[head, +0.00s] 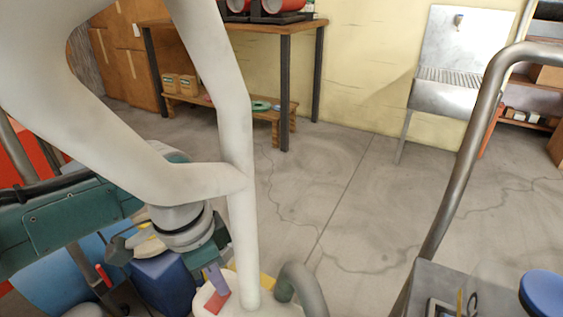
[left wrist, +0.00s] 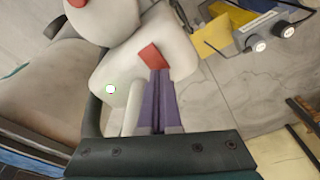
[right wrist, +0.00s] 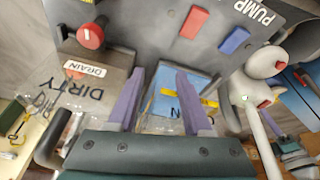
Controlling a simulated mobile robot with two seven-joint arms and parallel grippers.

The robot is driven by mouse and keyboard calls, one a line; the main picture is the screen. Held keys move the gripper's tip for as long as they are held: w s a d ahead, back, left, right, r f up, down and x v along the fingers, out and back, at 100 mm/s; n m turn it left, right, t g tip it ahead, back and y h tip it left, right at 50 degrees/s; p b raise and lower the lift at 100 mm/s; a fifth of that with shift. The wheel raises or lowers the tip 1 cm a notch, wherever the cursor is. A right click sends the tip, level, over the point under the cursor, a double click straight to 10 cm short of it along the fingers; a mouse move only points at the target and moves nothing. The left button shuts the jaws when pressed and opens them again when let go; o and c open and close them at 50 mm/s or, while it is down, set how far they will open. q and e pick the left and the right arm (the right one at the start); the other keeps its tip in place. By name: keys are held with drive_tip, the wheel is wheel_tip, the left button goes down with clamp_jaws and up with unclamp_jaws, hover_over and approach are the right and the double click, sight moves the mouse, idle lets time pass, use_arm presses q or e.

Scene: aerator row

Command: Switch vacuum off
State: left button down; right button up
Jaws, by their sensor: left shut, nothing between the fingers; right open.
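The vacuum is a cream-white body with a pale hose or pipe; its top (head: 262,308) shows at the bottom of the head view and its body (left wrist: 108,72) in the left wrist view. A red switch (head: 217,301) sits on it, also seen in the left wrist view (left wrist: 153,57). A small round light, whitish with a green rim (left wrist: 110,89), is on the body. My left gripper (head: 217,282) is shut and empty, its purple fingertips (left wrist: 157,72) right at the red switch; contact is unclear. My right gripper (right wrist: 156,75) is open, over a dark panel, away from the vacuum's switch.
In the right wrist view, the dark panel carries a red switch (right wrist: 194,22), a blue switch (right wrist: 233,40), a PUMP label and a red knob (right wrist: 90,36) above a DRAIN label. A bent metal rail (head: 468,150) rises at right. Open concrete floor (head: 345,215) lies beyond.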

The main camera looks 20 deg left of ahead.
use_arm(q)
drive_tip(key=shift+f, duration=0.35)
use_arm(e)
drive_tip(key=shift+f, duration=0.3)
use_arm(q)
drive_tip(key=shift+r, duration=0.1)
wheel_tip(320, 180, up, 7)
drive_tip(key=p, duration=0.7)
use_arm(e)
wheel_tip(320, 180, up, 8)
drive_tip(key=shift+f, duration=0.1)
use_arm(q)
drive_tip(key=shift+s, duration=0.1)
